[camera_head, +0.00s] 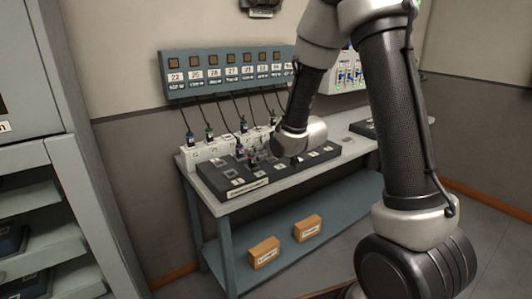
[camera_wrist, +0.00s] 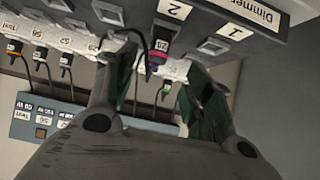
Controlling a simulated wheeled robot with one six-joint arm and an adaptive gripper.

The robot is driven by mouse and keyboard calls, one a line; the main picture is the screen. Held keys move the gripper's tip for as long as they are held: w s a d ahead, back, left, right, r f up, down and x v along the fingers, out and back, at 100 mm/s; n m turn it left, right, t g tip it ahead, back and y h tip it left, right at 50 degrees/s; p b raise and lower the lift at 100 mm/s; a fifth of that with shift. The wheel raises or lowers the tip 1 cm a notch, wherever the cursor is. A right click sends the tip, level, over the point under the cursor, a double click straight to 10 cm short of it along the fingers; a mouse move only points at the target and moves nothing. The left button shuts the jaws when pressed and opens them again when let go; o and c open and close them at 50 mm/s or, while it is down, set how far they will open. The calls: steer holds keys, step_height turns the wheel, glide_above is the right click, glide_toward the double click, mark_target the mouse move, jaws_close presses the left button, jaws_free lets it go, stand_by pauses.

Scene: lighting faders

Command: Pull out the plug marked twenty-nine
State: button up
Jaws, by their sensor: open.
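In the wrist view my gripper (camera_wrist: 157,68) is open, its two green-padded fingers apart. A dark plug with a magenta band (camera_wrist: 159,49) shows between the fingers, by the black dimmer box (camera_wrist: 213,22) near the socket labelled 2. A dark cable curves beside it. No number twenty-nine is readable on it. In the head view my gripper (camera_head: 256,153) is low over the dimmer box (camera_head: 213,180), and the arm hides part of the plug row.
A white socket strip (camera_head: 190,158) with several cabled plugs runs along the bench. A blue-grey panel (camera_head: 180,60) with numbered labels is on the wall above. Two small orange-brown boxes (camera_head: 264,252) (camera_head: 307,228) lie on the lower shelf. Grey shelving (camera_head: 90,195) stands at left.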

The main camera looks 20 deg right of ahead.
mark_target(254, 156)
steer(key=shift+x, duration=4.3)
steer(key=shift+d, duration=0.1)
steer(key=c, duration=1.1)
steer(key=shift+r, duration=0.1)
steer(key=shift+r, duration=0.2)
steer(key=shift+r, duration=2.1)
